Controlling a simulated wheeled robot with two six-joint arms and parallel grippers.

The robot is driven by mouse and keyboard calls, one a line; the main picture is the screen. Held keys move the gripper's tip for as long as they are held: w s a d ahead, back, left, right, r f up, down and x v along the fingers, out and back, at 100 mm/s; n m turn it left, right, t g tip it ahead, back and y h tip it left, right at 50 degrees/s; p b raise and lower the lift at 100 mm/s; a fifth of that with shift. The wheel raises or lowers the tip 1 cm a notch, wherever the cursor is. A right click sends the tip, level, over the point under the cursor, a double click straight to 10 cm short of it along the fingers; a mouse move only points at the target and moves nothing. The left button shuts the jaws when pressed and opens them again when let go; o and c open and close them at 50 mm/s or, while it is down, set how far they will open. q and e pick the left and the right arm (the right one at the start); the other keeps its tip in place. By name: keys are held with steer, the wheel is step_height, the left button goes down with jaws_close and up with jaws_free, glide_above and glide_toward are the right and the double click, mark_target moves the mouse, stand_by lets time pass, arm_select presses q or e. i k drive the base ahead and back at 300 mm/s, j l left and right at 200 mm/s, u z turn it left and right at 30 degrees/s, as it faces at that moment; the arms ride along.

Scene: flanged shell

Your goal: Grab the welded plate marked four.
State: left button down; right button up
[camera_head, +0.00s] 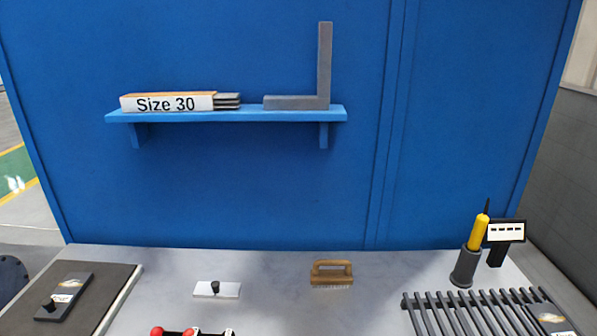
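A dark flat plate (75,287) with a pale label and a small black knob lies on the dark grey mat (112,283) at the lower left. A second dark plate (548,312) with a pale label lies on the slatted grate (450,305) at the lower right, partly cut off by the frame edge. The markings on both labels are too small to read, so I cannot tell which is marked four. Neither of my grippers shows in the head view.
A small white plate with a black knob (217,290) and a wooden-handled brush (331,273) stand mid-table. Red-topped items (190,331) sit at the bottom edge. A grey cup (465,269) holds a yellow tool. A blue shelf (230,115) holds a "Size 30" box (168,103) and a metal square (324,65).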

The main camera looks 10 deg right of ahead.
mark_target(54, 308)
steer(key=u, duration=1.3)
